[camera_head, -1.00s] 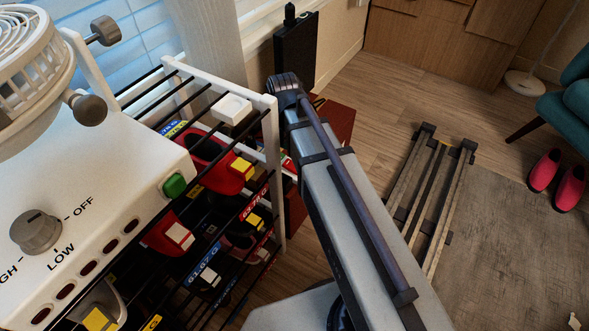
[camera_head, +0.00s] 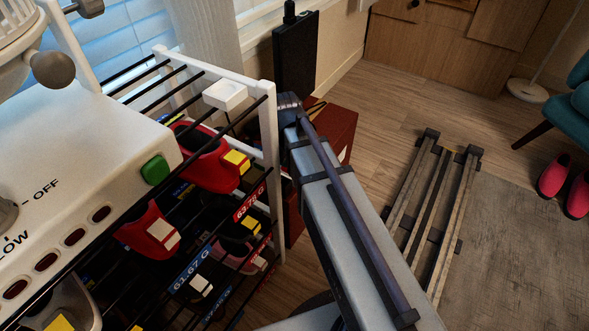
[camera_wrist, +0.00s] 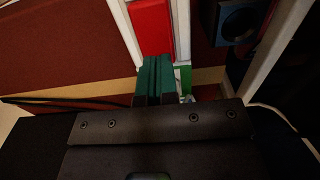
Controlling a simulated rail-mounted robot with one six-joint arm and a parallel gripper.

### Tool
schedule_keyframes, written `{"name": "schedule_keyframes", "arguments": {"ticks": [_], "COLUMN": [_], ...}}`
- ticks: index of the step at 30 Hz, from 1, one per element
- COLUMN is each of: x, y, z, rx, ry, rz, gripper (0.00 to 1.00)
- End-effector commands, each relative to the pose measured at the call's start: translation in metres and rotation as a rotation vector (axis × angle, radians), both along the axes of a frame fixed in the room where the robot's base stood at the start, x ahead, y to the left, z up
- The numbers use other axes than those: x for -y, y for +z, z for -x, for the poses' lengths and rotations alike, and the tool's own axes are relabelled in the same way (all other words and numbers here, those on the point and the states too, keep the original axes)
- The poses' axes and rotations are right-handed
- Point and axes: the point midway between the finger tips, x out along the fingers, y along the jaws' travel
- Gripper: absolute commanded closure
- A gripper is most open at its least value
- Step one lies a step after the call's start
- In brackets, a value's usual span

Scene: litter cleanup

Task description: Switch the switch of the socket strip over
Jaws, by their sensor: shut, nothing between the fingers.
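In the wrist view, my gripper (camera_wrist: 155,82) shows as two green fingers shut together with nothing between them. Just beyond the fingertips is a red rectangular piece (camera_wrist: 152,28) set in a white frame (camera_wrist: 125,35). It looks like the switch of the socket strip, but only part of the strip shows. The fingertips overlap its near end in the picture; I cannot tell whether they touch it. In the head view, my gripper is hidden beyond my arm, and I cannot make out the socket strip.
A white rack (camera_head: 272,150) with black bars and shoes stands left of my arm. A dark red box (camera_head: 335,130) and a black case (camera_head: 295,55) are behind it. A wooden rail frame (camera_head: 437,205) lies right on the floor. A dark speaker-like box (camera_wrist: 238,20) is right of the fingers.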

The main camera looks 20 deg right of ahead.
Motion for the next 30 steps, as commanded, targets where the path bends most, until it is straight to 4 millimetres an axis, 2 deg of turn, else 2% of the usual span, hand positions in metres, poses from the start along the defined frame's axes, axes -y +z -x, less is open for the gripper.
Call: {"name": "schedule_keyframes", "arguments": {"ticks": [3, 6, 15, 23, 26, 30], "x": [0.0, 0.0, 0.0, 0.0, 0.0, 0.0], "y": [-0.004, 0.001, 0.039, 0.041, 0.054, 0.085], "z": [0.0, 0.0, 0.0, 0.0, 0.0, 0.0], "rx": [-0.001, -0.001, 0.0, 0.0, 0.0, 0.0], "ry": [0.0, 0.0, 0.0, 0.0, 0.0, 0.0], "rz": [0.001, 0.001, 0.0, 0.0, 0.0, 0.0], "gripper": [1.0, 1.0, 1.0, 1.0, 1.0, 1.0]}}
